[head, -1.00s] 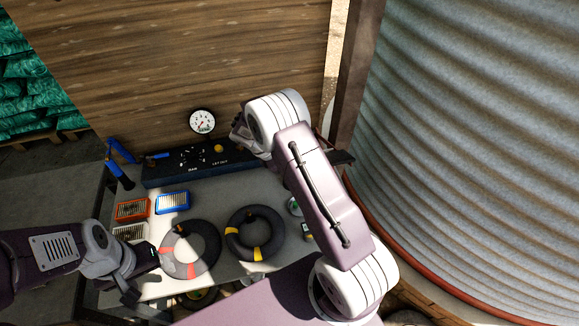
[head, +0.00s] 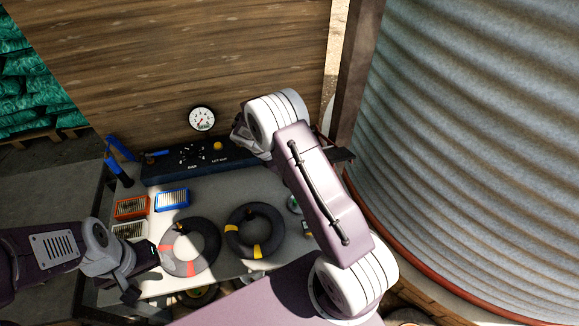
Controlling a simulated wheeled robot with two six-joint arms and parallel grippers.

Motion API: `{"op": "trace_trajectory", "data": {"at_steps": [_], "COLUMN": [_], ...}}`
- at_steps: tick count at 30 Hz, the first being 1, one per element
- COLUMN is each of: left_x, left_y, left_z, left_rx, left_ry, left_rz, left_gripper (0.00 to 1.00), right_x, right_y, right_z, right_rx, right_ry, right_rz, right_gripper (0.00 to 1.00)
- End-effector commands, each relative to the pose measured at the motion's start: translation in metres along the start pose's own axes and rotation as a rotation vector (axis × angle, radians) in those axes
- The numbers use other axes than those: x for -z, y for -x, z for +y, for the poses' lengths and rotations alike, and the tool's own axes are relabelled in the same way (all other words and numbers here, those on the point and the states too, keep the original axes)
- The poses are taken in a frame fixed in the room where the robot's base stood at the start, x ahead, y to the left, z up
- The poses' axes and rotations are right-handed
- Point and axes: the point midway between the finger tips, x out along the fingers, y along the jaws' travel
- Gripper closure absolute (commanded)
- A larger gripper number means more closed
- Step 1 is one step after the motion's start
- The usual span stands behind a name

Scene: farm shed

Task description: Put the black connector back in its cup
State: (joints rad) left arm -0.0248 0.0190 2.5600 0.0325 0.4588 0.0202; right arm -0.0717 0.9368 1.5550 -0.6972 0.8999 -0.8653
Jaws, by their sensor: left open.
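On the pale workbench (head: 222,190) lie two dark coiled rings, one with red bands (head: 190,268) and one with yellow bands (head: 256,251). I cannot make out the black connector for sure. A small dark end piece (head: 181,227) shows at the inner top of the red-banded ring. My left gripper (head: 142,278) is open at the bench's left front, just left of the red-banded ring. Nothing shows between its fingers. My right arm crosses the right of the bench, and its gripper is hidden behind its own links. I cannot identify the cup.
An orange box (head: 131,208), a blue box (head: 172,199) and a grey box (head: 129,231) sit at the left. A corrugated metal wall (head: 470,150) rises at right.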

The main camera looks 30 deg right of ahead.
Motion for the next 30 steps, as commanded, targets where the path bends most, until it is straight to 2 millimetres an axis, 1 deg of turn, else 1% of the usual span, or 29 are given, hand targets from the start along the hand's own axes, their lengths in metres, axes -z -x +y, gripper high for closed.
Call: {"op": "trace_trajectory", "data": {"at_steps": [23, 24, 26, 27, 30], "left_x": [0.0001, 0.0001, 0.0001, 0.0001, 0.0001], "left_y": [0.0012, 0.0012, 0.0012, 0.0012, 0.0012], "left_z": [0.0000, 0.0000, 0.0000, 0.0000, 0.0000], "left_rx": [0.000, 0.000, 0.000, 0.000, 0.000], "left_ry": [0.000, 0.000, 0.000, 0.000, 0.000], "left_rz": [0.000, 0.000, 0.000, 0.000, 0.000], "left_gripper": [0.28, 0.28, 0.28, 0.28, 0.28], "right_x": [0.0018, 0.0018, 0.0018, 0.0018, 0.0018], "right_y": [-0.0029, -0.0029, -0.0029, -0.0029, -0.0029], "right_z": [0.0004, 0.0004, 0.0004, 0.0004, 0.0004], "right_rx": [-0.001, -0.001, -0.001, -0.001, 0.000], "right_ry": [0.000, 0.000, 0.000, 0.000, 0.000], "right_rz": [0.000, 0.000, 0.000, 0.000, 0.000], "right_gripper": [1.00, 0.71, 0.54, 0.51, 0.51]}}
